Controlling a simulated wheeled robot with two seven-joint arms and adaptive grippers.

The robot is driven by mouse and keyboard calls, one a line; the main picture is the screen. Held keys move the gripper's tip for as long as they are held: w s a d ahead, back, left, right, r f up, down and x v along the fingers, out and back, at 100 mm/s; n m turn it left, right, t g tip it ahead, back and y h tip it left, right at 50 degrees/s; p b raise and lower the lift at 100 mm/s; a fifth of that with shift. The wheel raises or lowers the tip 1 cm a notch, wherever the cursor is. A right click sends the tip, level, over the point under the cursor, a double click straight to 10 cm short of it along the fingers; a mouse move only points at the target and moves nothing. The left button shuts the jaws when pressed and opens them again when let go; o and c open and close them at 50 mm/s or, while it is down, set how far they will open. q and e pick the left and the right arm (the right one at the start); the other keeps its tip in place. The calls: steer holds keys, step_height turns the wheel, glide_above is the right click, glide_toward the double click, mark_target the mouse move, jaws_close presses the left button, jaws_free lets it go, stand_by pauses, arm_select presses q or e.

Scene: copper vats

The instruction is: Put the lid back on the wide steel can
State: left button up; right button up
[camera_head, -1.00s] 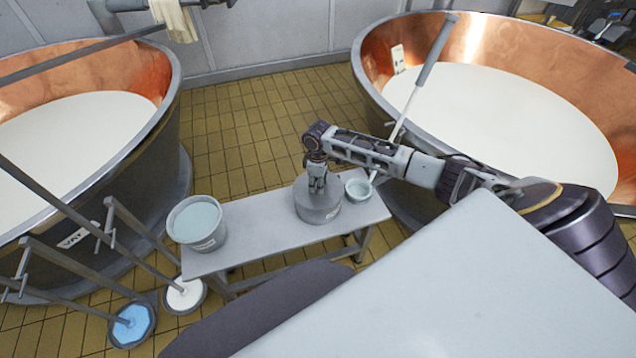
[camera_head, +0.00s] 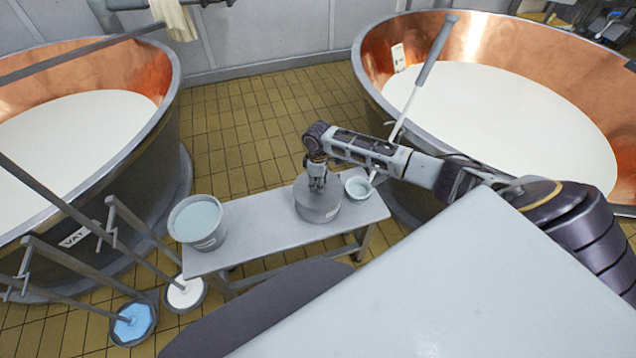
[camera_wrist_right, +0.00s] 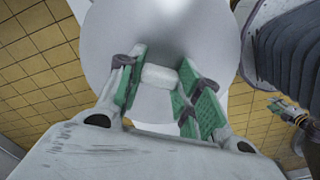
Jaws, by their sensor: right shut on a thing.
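The wide steel can (camera_head: 318,212) stands upright on the bench, right of its middle. Its round grey lid (camera_head: 328,192) covers the top of the can; I cannot tell whether it is fully seated or just above the rim. My right gripper (camera_head: 317,185) points down at the lid's middle. In the right wrist view its green-padded fingers (camera_wrist_right: 158,85) are shut around the pale knob (camera_wrist_right: 160,76), and the lid (camera_wrist_right: 165,30) fills the space beyond. My left gripper (camera_wrist_right: 288,108) shows small at the right edge of that view; its jaws are unclear.
The bench (camera_head: 262,225) also bears a bucket of pale liquid (camera_head: 205,240) at left and a long-handled ladle (camera_head: 360,188) close right of the can. Copper vats stand left (camera_head: 150,140) and right (camera_head: 372,95). Two footbath tubs with liquid stand on the floor at lower left.

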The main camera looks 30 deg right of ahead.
steer(key=shift+p, duration=0.55)
stand_by(0.5)
stand_by(0.4)
steer(key=o, duration=1.1)
steer(key=o, duration=0.5)
